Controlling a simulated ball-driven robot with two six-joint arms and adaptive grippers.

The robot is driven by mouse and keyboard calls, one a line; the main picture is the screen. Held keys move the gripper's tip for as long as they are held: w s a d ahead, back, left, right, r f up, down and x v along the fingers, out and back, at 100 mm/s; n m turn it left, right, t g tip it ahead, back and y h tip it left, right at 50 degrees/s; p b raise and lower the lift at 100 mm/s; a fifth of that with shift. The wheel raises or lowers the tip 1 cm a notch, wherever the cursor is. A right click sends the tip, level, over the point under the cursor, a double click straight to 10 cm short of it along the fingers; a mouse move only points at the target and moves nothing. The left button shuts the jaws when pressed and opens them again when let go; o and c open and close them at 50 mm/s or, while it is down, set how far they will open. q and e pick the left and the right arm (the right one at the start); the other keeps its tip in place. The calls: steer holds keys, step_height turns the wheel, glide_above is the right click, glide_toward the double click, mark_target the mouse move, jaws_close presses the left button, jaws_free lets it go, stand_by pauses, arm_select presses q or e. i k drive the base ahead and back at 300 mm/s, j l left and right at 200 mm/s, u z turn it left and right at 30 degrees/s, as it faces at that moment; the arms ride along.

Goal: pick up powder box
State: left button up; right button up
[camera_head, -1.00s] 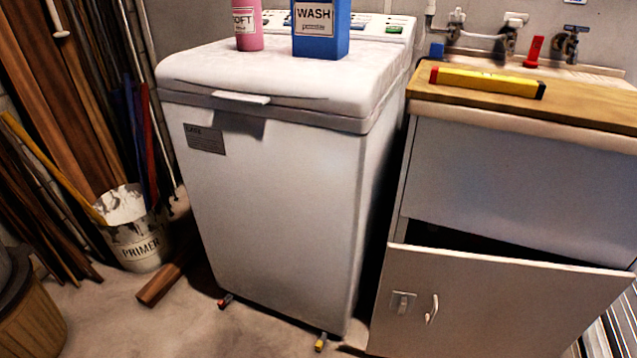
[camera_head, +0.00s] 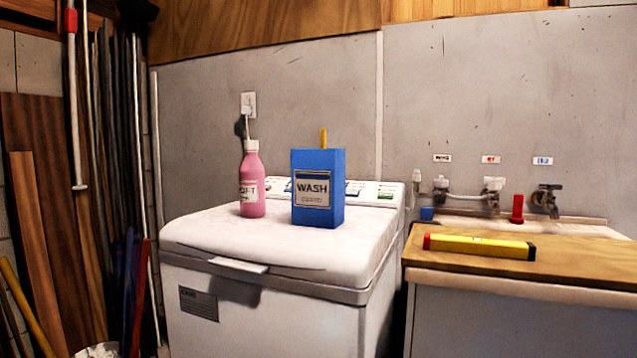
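Neither of my grippers shows in the head view.
A wooden counter (camera_head: 580,262) stands to the right of the machine, with a yellow level (camera_head: 480,246) lying on it. Taps (camera_head: 545,200) and a red object (camera_head: 517,209) are behind. Planks and poles (camera_head: 105,180) lean at the left. The lid's front is clear.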

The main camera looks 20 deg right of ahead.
mark_target(317, 175)
steer(key=i+l+u, duration=0.1)
steer(key=i+u, duration=0.3)
steer(key=i+l+u, duration=0.25)
steer(key=i+u, duration=0.15)
steer(key=i, duration=0.1)
